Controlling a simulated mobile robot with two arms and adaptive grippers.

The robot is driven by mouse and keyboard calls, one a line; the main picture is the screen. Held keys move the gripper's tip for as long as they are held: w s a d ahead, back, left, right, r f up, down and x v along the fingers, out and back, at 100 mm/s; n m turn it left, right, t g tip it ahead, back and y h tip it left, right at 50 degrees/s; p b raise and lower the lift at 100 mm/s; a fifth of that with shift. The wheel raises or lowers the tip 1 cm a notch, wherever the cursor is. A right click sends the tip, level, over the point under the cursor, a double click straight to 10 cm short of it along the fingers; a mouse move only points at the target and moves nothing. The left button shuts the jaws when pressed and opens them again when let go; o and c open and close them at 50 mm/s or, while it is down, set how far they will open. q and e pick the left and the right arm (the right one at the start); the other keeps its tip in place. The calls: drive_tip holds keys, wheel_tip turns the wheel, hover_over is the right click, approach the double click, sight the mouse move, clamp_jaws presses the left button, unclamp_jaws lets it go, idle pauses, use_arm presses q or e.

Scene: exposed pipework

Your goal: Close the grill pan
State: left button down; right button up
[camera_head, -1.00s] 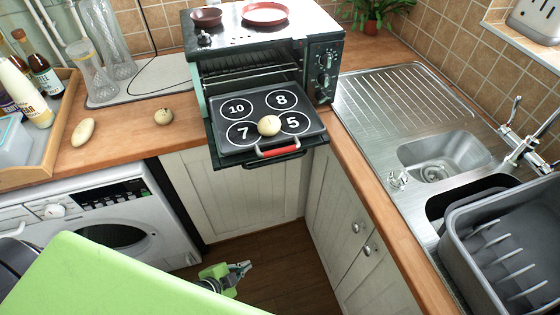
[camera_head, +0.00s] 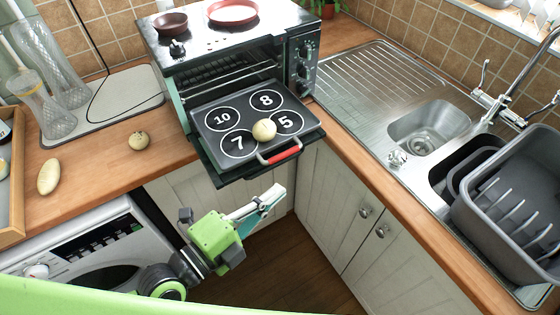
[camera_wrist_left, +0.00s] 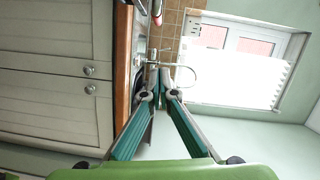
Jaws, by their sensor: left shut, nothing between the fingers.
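The grill pan (camera_head: 222,152) is a dark tray with white numbered circles, pulled out of the front of the small oven (camera_head: 235,75). Its red-gripped handle (camera_head: 284,157) points toward me. A pale round item (camera_head: 264,130) rests on the pan near its front. My left gripper (camera_head: 277,193) is shut and empty, in front of and below the pan, apart from the handle. In the left wrist view its fingers (camera_wrist_left: 158,78) meet at the tips, with cupboards, worktop edge and a window beyond; the pan is not in that view. My right gripper is not in view.
The opened oven door lies beneath the pan. A steel sink (camera_head: 425,125) and a grey dish rack (camera_head: 505,205) are on the right. A washing machine (camera_head: 85,255) stands below.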

sight(270, 151)
use_arm(q)
drive_tip(key=w+d+f+p, duration=0.1)
drive_tip(key=w, duration=0.7)
drive_tip(key=shift+w+d+f+p, duration=0.15)
drive_tip(key=shift+w+p, duration=0.05)
drive_tip(key=shift+p, duration=0.2)
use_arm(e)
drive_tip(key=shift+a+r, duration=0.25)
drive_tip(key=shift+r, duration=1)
use_arm(q)
drive_tip(key=w+a+b, duration=0.1)
drive_tip(key=w, duration=0.1)
drive_tip(key=w+a+b, duration=0.1)
drive_tip(key=w+a, duration=0.1)
drive_tip(key=shift+f+b, duration=0.1)
drive_tip(key=shift+b, duration=0.3)
drive_tip(key=shift+w, duration=0.1)
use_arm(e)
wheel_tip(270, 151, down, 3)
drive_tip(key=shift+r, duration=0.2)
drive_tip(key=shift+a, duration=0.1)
use_arm(q)
drive_tip(key=shift+d, duration=0.15)
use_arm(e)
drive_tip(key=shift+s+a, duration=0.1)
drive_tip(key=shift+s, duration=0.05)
